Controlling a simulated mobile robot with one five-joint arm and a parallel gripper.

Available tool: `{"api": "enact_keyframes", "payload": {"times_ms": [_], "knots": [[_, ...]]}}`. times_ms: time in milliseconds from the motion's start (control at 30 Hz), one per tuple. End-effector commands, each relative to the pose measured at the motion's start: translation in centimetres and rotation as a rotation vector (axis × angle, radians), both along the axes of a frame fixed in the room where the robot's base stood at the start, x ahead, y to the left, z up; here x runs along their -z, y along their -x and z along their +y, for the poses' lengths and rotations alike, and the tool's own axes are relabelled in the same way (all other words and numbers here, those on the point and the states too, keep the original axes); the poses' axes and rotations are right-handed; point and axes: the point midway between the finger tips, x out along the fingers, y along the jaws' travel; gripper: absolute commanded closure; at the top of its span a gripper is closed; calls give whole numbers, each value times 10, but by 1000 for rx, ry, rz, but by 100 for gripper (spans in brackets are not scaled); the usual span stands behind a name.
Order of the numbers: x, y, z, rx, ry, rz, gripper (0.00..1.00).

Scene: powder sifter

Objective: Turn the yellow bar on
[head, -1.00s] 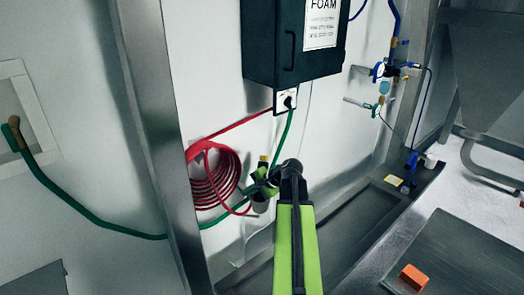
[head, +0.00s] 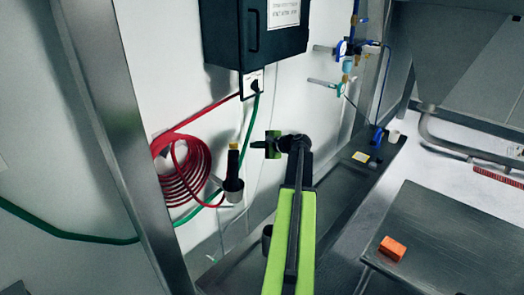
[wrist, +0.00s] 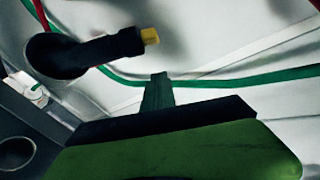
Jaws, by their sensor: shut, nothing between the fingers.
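A short black handle with a yellow end (head: 234,147) stands upright in a dark round holder on the wall, right of the red coil. The same yellow end shows at the top of the wrist view (wrist: 150,35). I cannot tell whether this is the yellow bar, or whether it is on or off. My gripper (head: 256,145) is to the right of the handle, pointing left toward it, shut and empty, with a small gap between them. Its narrow tip shows in the wrist view (wrist: 157,92), below the handle in the picture.
A coiled red hose (head: 183,172) and a green hose (head: 247,132) run along the wall near my gripper. A dark cabinet (head: 258,45) hangs above. Pipes with blue handles (head: 350,50) are at upper right. An orange block (head: 393,248) lies on a dark table (head: 440,240).

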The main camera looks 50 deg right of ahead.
Motion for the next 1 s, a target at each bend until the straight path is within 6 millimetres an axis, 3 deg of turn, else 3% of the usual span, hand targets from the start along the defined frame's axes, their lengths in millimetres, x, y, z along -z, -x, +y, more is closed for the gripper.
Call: {"api": "enact_keyframes", "payload": {"times_ms": [67, 200, 400, 767, 1000], "knots": [[11, -17, -2, -2, 0, 0, 100], [-3, -25, 21, -2, -1, -1, 100], [-6, -32, 33, -1, 1, 0, 100], [-5, -33, 34, 0, 0, 0, 100], [-10, -15, 21, 67, 13, 20, 100]]}}
